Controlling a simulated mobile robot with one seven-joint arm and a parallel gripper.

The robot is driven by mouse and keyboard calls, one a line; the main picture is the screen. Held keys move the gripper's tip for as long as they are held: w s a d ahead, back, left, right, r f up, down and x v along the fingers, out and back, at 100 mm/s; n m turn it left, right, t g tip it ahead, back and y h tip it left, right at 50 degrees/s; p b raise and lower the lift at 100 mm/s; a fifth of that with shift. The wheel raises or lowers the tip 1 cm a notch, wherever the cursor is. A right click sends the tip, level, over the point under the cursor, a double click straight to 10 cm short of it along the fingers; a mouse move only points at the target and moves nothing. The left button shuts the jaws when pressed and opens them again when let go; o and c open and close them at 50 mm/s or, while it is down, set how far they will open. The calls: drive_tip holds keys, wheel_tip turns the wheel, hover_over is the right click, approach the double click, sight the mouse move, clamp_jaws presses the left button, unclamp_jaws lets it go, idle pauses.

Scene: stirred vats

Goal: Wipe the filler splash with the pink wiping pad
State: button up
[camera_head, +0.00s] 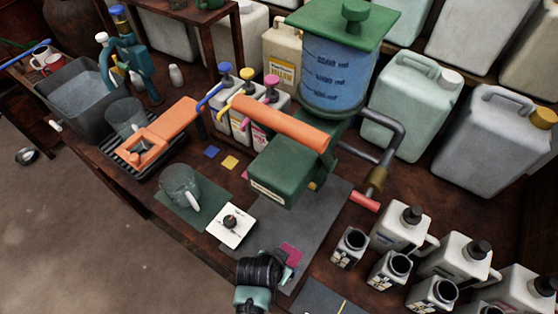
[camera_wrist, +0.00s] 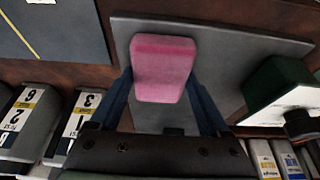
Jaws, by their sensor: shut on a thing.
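The pink wiping pad (camera_head: 291,253) is at the tip of my gripper (camera_head: 283,264), over the front part of a grey mat (camera_head: 268,240). In the wrist view the pad (camera_wrist: 163,62) sits between the two fingers of my gripper (camera_wrist: 163,98), which are shut on its sides. Grey mat surface (camera_wrist: 215,70) shows behind the pad; I cannot tell whether the pad touches it. The green filler (camera_head: 285,165) with its blue tank (camera_head: 338,75) stands behind the gripper. I cannot make out a clear splash; the pad and gripper cover part of the mat.
A white tile with a dark knob (camera_head: 232,238) and a clear jug (camera_head: 180,186) on a green mat are to the left. Several white bottles (camera_head: 400,228) with dark caps stand close on the right. Large jerrycans (camera_head: 410,105) line the back.

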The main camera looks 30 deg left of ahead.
sight(291, 252)
drive_tip(key=shift+w+d+f+b, duration=0.1)
drive_tip(key=shift+w+b, duration=0.25)
drive_tip(key=shift+w, duration=0.6)
drive_tip(key=shift+w+d+f+b, duration=0.1)
drive_tip(key=shift+w+b, duration=0.2)
drive_tip(key=shift+w, duration=0.6)
drive_tip(key=shift+r, duration=0.1)
wheel_tip(291, 252, up, 6)
drive_tip(key=p, duration=0.6)
drive_tip(key=shift+w+a, duration=0.1)
wheel_tip(291, 252, up, 3)
drive_tip(key=p, duration=0.3)
